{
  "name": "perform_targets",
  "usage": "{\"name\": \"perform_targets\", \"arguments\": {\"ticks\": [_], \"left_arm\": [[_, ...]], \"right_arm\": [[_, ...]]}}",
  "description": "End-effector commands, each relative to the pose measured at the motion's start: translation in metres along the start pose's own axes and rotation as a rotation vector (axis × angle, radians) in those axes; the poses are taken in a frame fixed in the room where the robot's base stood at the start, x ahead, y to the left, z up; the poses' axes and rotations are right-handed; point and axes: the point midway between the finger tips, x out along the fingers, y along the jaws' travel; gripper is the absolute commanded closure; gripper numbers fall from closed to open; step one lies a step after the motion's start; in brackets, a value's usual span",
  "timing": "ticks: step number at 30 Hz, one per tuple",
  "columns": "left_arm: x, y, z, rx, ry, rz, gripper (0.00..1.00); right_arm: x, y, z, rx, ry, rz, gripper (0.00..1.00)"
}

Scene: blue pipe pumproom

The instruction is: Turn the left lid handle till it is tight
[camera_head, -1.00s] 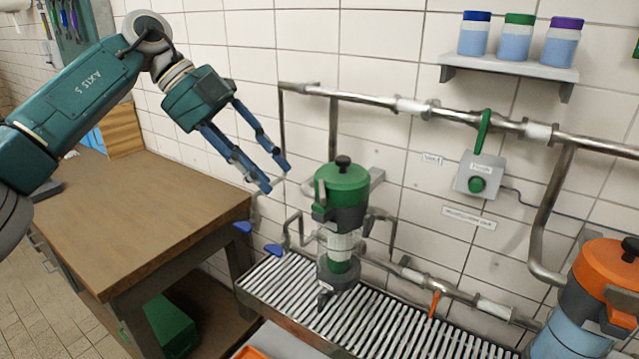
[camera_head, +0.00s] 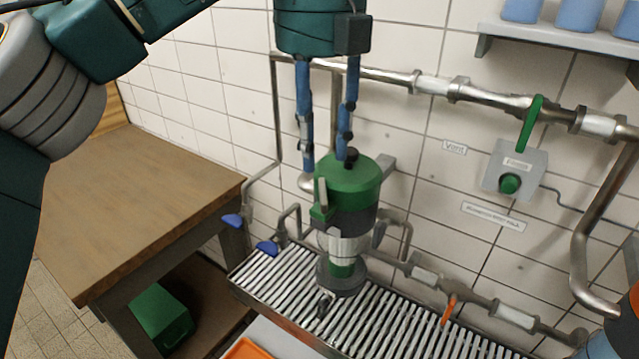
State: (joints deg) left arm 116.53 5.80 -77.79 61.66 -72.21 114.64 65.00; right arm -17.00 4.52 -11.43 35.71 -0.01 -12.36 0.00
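The left filter housing has a green lid (camera_head: 345,182) with a black knob (camera_head: 351,156) on top and a dark grey body below. My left gripper (camera_head: 325,164) points down from above with its two blue fingers apart and nothing between them. In the picture, one fingertip is beside the lid's left edge, and the other is just left of the knob. I cannot tell whether either touches.
A slatted metal drain grate (camera_head: 400,325) lies under the housing. Steel pipes run along the tiled wall, with a green lever (camera_head: 531,122) and a grey switch box (camera_head: 514,172) at right. A wooden workbench (camera_head: 135,205) stands at left. Blue valve handles (camera_head: 266,248) are near the grate.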

Motion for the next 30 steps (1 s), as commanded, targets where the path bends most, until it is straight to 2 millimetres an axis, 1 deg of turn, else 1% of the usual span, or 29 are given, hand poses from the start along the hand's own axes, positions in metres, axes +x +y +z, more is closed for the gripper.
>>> {"name": "perform_targets", "arguments": {"ticks": [1,3,6,8,12,15,17,20,24,25,30], "left_arm": [[0.012,0.001,0.0,0.001,0.004,0.002,0.66],[0.026,0.001,0.0,0.0,0.006,0.001,0.66],[0.044,0.001,0.0,0.0,0.004,0.001,0.66],[0.054,0.001,0.0,-0.001,0.004,-0.001,0.66],[0.07,0.0,0.0,0.0,0.004,-0.001,0.66],[0.077,0.0,0.0,-0.001,0.002,-0.002,0.66],[0.079,0.0,0.0,-0.001,0.001,-0.003,0.66],[0.081,0.0,0.0,-0.002,0.001,-0.003,0.66],[0.081,0.0,0.0,-0.002,0.002,-0.003,0.66],[0.081,0.0,0.0,-0.002,0.002,-0.003,0.68],[0.08,0.0,0.0,-0.001,0.002,-0.002,1.0]], "right_arm": [[-0.001,-0.002,0.01,0.0,-0.013,-0.002,0.6],[-0.003,-0.004,0.02,0.0,-0.028,-0.004,0.6],[-0.006,-0.004,0.027,0.0,-0.039,-0.005,0.6],[-0.007,-0.004,0.025,0.0,-0.037,-0.005,0.6],[-0.009,-0.001,0.007,0.0,-0.014,-0.001,0.6],[-0.009,0.001,-0.007,0.0,0.006,0.001,0.6],[-0.009,0.001,-0.009,0.0,0.01,0.001,0.6],[-0.009,0.001,-0.007,0.0,0.007,0.001,0.6],[-0.009,0.0,0.0,0.0,-0.004,0.0,0.6],[-0.009,0.0,0.002,0.0,-0.006,0.0,0.6],[-0.009,-0.001,0.009,0.0,-0.017,-0.002,0.6]]}}
